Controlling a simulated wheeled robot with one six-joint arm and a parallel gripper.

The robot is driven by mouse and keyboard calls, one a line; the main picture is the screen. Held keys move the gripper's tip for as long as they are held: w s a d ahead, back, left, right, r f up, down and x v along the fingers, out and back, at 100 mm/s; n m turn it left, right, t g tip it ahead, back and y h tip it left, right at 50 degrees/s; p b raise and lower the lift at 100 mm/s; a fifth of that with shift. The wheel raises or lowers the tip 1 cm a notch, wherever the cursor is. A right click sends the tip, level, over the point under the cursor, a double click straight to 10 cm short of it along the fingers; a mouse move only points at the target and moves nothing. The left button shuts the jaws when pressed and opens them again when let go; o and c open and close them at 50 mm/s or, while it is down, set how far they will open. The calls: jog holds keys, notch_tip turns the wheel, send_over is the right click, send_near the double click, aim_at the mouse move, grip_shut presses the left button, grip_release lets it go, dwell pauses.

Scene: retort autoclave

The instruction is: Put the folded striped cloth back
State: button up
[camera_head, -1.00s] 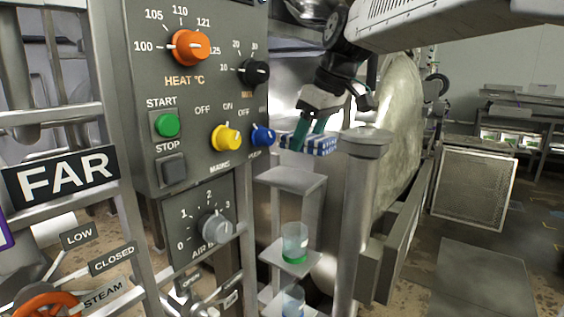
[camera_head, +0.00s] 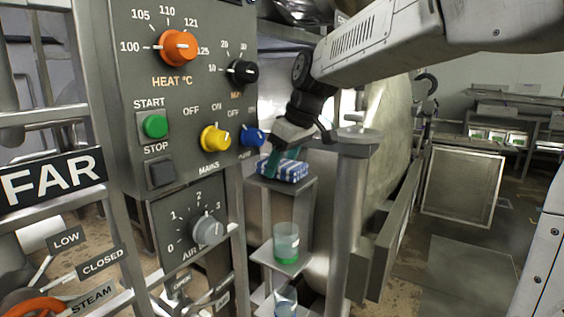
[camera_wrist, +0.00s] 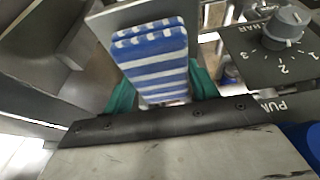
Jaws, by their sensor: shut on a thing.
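The folded striped cloth (camera_head: 284,170) is blue and white. It sits at the top shelf (camera_head: 312,184), a small grey metal plate beside the control panel. I cannot tell whether its underside touches the plate. My gripper (camera_head: 284,158) is shut on the cloth from above, with a green finger on it. In the wrist view the cloth (camera_wrist: 152,58) lies between the two green fingers, and the grey shelf plate (camera_wrist: 100,22) shows behind it.
The control panel (camera_head: 185,120), with the blue knob (camera_head: 252,137) and yellow knob (camera_head: 215,138), stands close left of my gripper. A metal post (camera_head: 352,220) stands close right. A lower shelf holds a clear cup with green contents (camera_head: 286,243); another cup (camera_head: 286,300) stands below.

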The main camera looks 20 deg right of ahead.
jog(key=shift+f, duration=0.2)
jog(key=o, duration=1)
jog(key=v, duration=0.7)
jog(key=shift+s+d+r, duration=0.2)
jog(key=shift+s+r, duration=0.05)
jog(key=shift+s, duration=0.3)
jog(key=s+f+m+g+h, duration=0.1)
jog(key=s+f+m, duration=0.1)
jog(key=s+f, duration=0.3)
jog(key=s+d+f+m+h, duration=0.1)
jog(key=s+f, duration=0.5)
jog(key=s, duration=0.7)
jog(key=s+f+m+g, duration=0.1)
jog(key=s+f+m, duration=0.3)
jog(key=s, duration=0.5)
jog(key=shift+s+d+f+g+h, duration=0.15)
jog(key=shift+s+f+h, duration=0.05)
jog(key=shift+f, duration=0.4)
jog(key=shift+s+d+f+g+h, duration=0.15)
jog(key=shift+f+h, duration=0.05)
jog(key=shift+f, duration=0.4)
